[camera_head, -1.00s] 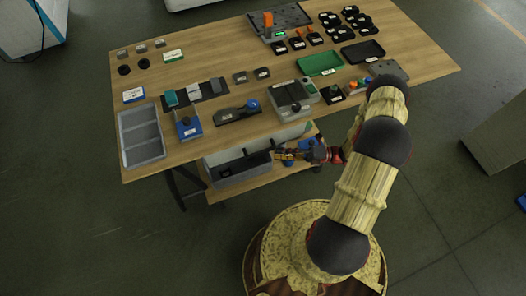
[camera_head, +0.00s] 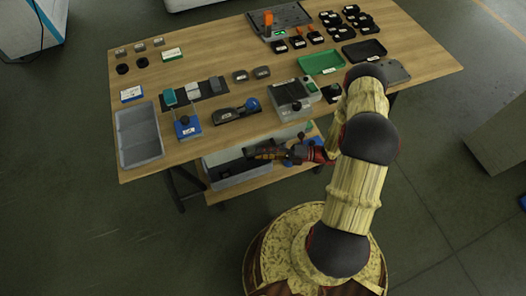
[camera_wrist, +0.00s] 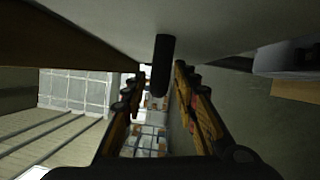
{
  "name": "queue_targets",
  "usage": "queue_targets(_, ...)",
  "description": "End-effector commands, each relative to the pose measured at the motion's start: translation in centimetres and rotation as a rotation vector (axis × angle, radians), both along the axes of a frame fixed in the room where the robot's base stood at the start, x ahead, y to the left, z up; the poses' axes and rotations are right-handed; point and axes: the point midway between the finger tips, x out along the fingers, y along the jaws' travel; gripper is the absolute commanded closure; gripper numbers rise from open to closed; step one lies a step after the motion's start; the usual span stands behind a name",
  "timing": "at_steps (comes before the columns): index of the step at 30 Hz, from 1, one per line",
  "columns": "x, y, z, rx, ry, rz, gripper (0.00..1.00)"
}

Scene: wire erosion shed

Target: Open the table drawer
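The grey table drawer (camera_head: 232,178) is below the front edge of the wooden table (camera_head: 190,148). A dark band runs along it; whether this is a gap or a shaded face I cannot tell. My gripper (camera_head: 254,152) is in front of the drawer, its fingers pointing left in the head view and hiding part of it. In the wrist view, a dark round bar, apparently the handle (camera_wrist: 163,62), stands out from a pale grey face (camera_wrist: 225,22). My open gripper (camera_wrist: 160,72) has one finger on each side of the bar, with gaps visible.
Trays, blocks and small devices cover much of the tabletop, including a grey compartment tray (camera_head: 139,138) at the left and a green tray (camera_head: 320,62). A wooden lower shelf (camera_head: 240,190) lies below the drawer. The floor (camera_head: 110,235) in front at left is clear.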

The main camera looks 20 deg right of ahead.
Motion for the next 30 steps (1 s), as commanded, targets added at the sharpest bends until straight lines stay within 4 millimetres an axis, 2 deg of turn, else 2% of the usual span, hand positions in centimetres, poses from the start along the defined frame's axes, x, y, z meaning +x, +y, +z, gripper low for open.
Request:
queue_targets(14, -0.01, -0.03, -0.02, 0.000, 0.000, 0.000, 0.99)
queue_targets(30, -0.01, -0.02, -0.06, -0.001, 0.000, 0.000, 1.00)
